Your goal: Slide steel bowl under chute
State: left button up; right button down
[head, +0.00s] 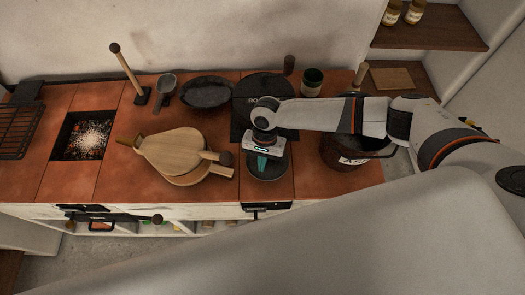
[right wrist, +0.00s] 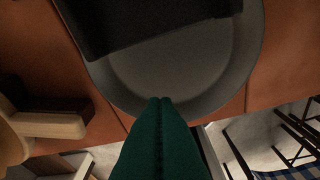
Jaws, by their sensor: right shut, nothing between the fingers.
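The steel bowl (head: 279,170), round, shallow and dull grey, sits on the terracotta counter near its front edge. In the right wrist view the bowl (right wrist: 185,75) fills the upper middle. A dark block (right wrist: 140,22) covers part of its far side there; I cannot tell if this is the chute. A black plate with lettering (head: 245,108) lies behind the bowl in the head view. My right gripper (head: 262,164), with green fingers, is shut and empty. Its fingertips (right wrist: 160,100) are at the bowl's near rim; contact is unclear. My left gripper is not in view.
Wooden bellows (head: 172,150) lie left of the bowl. A dark round pot (head: 338,160) stands to the right, partly behind my arm. A pan (head: 208,92), a dark cup (head: 312,80) and a glowing fire pit (head: 88,138) are farther off. The counter's front edge is close.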

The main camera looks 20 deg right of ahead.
aim_at(259, 178)
jog(key=shift+x, duration=1.15)
jog(key=p, duration=0.1)
jog(key=s+a+p, duration=0.1)
jog(key=shift+s+r+p, duration=0.15)
jog(key=shift+r+p, duration=0.1)
jog(key=shift+p, duration=0.1)
jog(key=shift+s, duration=0.15)
jog(key=shift+s+a+f, duration=0.1)
jog(key=shift+f, duration=0.1)
